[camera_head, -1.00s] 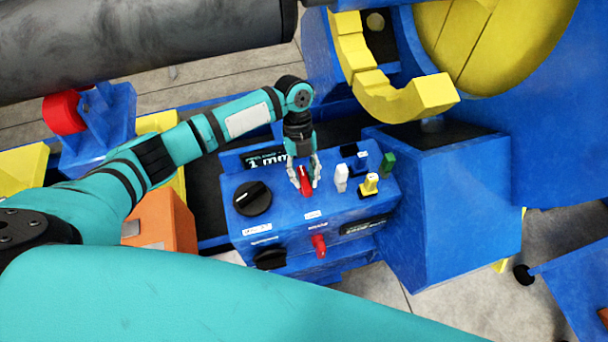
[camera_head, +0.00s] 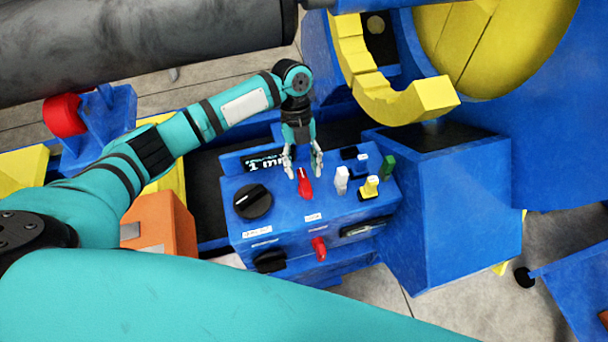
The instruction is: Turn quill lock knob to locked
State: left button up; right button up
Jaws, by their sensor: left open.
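The blue control box (camera_head: 285,222) stands in the middle of the head view. On its top is a red lever-like knob (camera_head: 305,184), its narrow end toward the back. A second red knob (camera_head: 319,248) is on the front face, and a round black knob (camera_head: 253,201) is at the left of the top. The labels are too small to read surely, so I cannot tell which is the quill lock knob. My left gripper (camera_head: 303,168) is open and empty, just above and behind the top red knob, with a finger to each side of it. My right gripper is not in view.
A white switch (camera_head: 342,180), a yellow one (camera_head: 370,187) and a green one (camera_head: 389,167) stand close to the right of the top red knob. A yellow curved arm (camera_head: 405,103) is behind to the right, and a dark grey cylinder (camera_head: 140,40) spans the upper left.

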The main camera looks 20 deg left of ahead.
pick_arm(q)
jog(key=v, duration=0.8)
